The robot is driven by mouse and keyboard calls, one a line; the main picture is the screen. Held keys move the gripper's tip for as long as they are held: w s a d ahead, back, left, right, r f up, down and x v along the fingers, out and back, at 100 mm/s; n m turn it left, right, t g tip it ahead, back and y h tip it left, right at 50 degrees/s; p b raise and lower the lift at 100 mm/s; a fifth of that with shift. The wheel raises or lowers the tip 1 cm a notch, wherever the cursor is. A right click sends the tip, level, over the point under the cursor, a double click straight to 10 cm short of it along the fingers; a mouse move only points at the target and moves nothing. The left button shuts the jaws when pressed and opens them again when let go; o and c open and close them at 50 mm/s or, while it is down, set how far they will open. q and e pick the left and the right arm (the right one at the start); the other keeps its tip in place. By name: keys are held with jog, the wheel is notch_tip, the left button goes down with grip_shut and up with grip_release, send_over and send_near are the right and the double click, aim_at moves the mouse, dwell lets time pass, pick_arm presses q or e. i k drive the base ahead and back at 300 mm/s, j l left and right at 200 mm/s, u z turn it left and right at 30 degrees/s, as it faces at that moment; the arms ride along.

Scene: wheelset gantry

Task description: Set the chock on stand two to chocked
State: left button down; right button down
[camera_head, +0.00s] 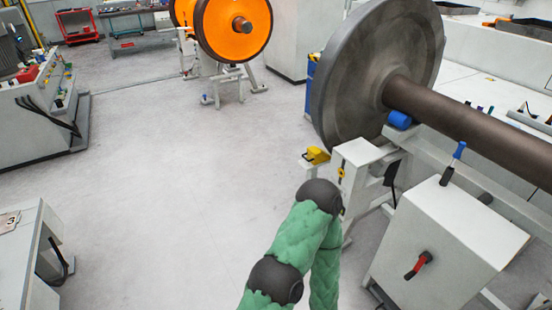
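A large grey wheel (345,75) on a brown axle (470,125) rests at a white stand (362,160) on the right. A yellow block (317,156), possibly the chock, sits at the left side of this stand, apart from the floor. I cannot tell its setting, and no label for stand two is readable. A white box (450,235) in front of the stand has a red-handled lever (418,265) on its face and a blue-handled lever (453,163) on top. My green arm shows bent at the bottom middle; neither gripper is in view.
A blue roller (399,119) lies under the axle. An orange wheel (232,28) stands at the back. A cabled console (35,110) is at the left, and a bench marked 3 (30,240) at lower left. The floor (170,190) between them is clear.

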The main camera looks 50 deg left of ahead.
aim_at(315, 155)
jog(key=u, duration=1.4)
jog(key=z, duration=0.25)
jog(key=i+j+z, duration=0.5)
jog(key=j, duration=0.2)
jog(key=i+j+z, duration=0.25)
jog(key=j, duration=0.15)
jog(key=i+j, duration=0.15)
jog(key=j, duration=0.25)
jog(key=i+j, duration=0.2)
jog(key=j, duration=0.15)
jog(key=i+j+z, duration=0.1)
jog(key=j, duration=0.3)
jog(key=i+j, duration=0.2)
jog(key=j, duration=0.15)
jog(key=i+j, duration=0.15)
jog(key=j, duration=0.25)
jog(key=i+j, duration=0.15)
jog(key=j, duration=0.25)
jog(key=i+j+z, duration=0.1)
jog(key=j, duration=0.3)
jog(key=i+j, duration=0.2)
jog(key=j, duration=0.2)
